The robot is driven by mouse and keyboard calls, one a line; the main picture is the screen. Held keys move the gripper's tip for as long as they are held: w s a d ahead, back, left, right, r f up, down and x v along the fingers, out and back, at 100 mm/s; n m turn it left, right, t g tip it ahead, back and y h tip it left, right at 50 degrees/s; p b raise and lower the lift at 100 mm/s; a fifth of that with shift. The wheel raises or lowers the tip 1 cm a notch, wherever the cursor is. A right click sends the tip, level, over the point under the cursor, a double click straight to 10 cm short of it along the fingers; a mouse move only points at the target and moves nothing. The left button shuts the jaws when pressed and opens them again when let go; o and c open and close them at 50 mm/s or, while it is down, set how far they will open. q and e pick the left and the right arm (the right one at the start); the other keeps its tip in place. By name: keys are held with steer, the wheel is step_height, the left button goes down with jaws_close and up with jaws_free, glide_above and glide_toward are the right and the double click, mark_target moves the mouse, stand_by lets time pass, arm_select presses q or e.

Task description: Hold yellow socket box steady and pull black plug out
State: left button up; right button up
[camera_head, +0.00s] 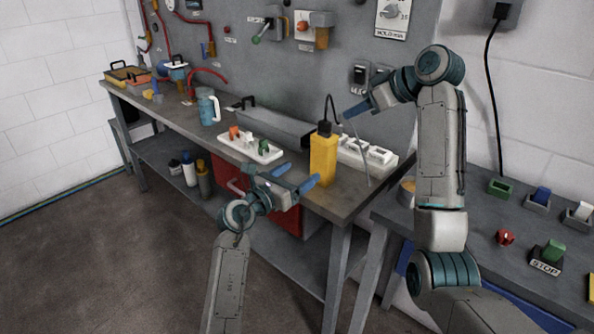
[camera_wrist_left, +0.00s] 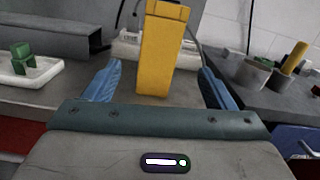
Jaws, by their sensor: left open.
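The yellow socket box (camera_head: 323,160) stands upright near the front edge of the grey workbench. The black plug (camera_head: 324,127) sits in its top, and a black cord loops up from it. My left gripper (camera_head: 298,178) is open just in front of the box. In the left wrist view the box (camera_wrist_left: 166,55) stands ahead, between the two spread blue fingers (camera_wrist_left: 158,82), touching neither; the plug is out of frame there. My right gripper (camera_head: 358,110) is up to the right of the plug, apart from it. It is seen side-on, so its opening is unclear.
A white power strip (camera_head: 366,153) lies behind the box. A white tray (camera_head: 262,152) with small coloured parts is to its left, by a grey channel (camera_head: 275,126). A thin grey rod (camera_head: 359,150) shows at right. A side table (camera_head: 470,245) holds switches.

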mark_target(318, 157)
arm_select(q)
steer(key=shift+m, duration=0.6)
steer(key=x, duration=1.1)
steer(key=shift+w+r, duration=0.1)
steer(key=shift+r, duration=0.2)
steer(key=c, duration=1.1)
arm_select(e)
steer(key=shift+o, duration=0.7)
steer(key=shift+w+a+r, duration=0.1)
steer(key=shift+w+r, duration=0.05)
steer(key=shift+w, duration=0.1)
steer(key=shift+w+a+r+g+h, duration=1.2)
steer(key=shift+a+r+g+h, duration=0.65)
steer(key=shift+h, duration=0.45)
steer(key=x, duration=1.1)
steer(key=shift+w+f, duration=0.15)
steer(key=shift+f, duration=0.1)
